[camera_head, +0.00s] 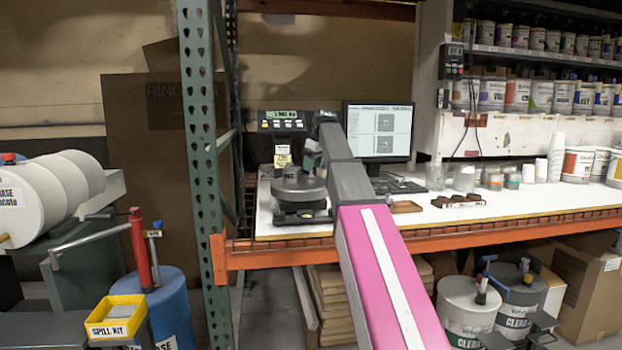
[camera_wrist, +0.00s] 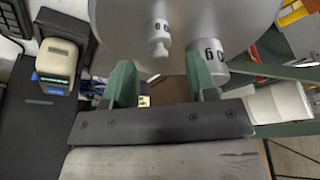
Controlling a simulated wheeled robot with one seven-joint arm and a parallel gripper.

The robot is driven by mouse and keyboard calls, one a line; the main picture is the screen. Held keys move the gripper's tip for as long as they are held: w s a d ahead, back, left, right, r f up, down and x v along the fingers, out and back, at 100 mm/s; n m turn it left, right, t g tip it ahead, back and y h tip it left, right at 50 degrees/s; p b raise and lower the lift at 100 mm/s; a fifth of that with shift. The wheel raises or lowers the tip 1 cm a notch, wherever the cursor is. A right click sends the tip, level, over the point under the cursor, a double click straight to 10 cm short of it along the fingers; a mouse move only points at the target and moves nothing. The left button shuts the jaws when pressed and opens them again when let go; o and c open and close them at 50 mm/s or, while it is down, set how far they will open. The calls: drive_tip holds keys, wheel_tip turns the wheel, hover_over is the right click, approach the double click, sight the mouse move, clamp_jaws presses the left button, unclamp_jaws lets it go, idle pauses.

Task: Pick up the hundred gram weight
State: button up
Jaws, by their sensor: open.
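In the wrist view, a small silver weight (camera_wrist: 160,36) with a knob lies in line with the gap between my fingers. A larger silver weight (camera_wrist: 211,52) stands to its right, partly behind my right finger. Both labels show only in part, so I cannot tell which is the hundred gram one. The weights are at a round grey scale pan (camera_wrist: 115,25), which also shows in the head view (camera_head: 290,188). My gripper (camera_wrist: 159,68) has its two green fingers apart, with nothing clasped between them.
The white worktop (camera_head: 410,215) has an orange front beam. A monitor (camera_head: 379,130) and a scale display (camera_head: 283,121) stand behind the pan. Jars, cups and cans stand to the right. A green rack post (camera_head: 205,150) rises at the left. A device (camera_wrist: 57,66) shows left in the wrist view.

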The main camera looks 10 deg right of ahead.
sight(311, 175)
drive_tip(key=x, duration=0.3)
drive_tip(key=shift+s, duration=0.1)
drive_tip(key=shift+r, duration=0.1)
clamp_jaws()
